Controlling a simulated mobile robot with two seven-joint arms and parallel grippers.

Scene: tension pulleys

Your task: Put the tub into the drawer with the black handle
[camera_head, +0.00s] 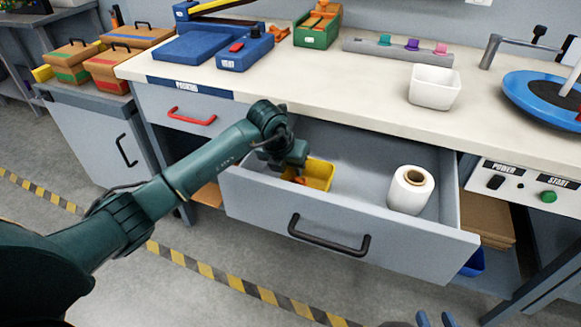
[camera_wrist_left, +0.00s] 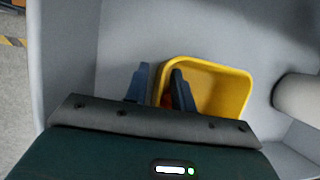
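The drawer with the black handle (camera_head: 345,213) is pulled open. A yellow tub (camera_head: 321,174) sits inside it towards the left, with something orange-red partly visible in it. The tub also shows in the left wrist view (camera_wrist_left: 232,85). My left gripper (camera_wrist_left: 160,88) reaches down into the drawer at the tub's near side. Its fingers are apart, one outside the tub and one inside, with the wall between them and a gap visible. In the head view my left wrist hides part of the tub. My right gripper's fingertips (camera_head: 435,319) show at the bottom edge, spread apart and empty.
A white roll (camera_head: 411,189) stands in the drawer to the right of the tub. A white container (camera_head: 434,87) is on the worktop above. A closed drawer with a red handle (camera_head: 191,117) is at the left. Drawer floor between tub and roll is clear.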

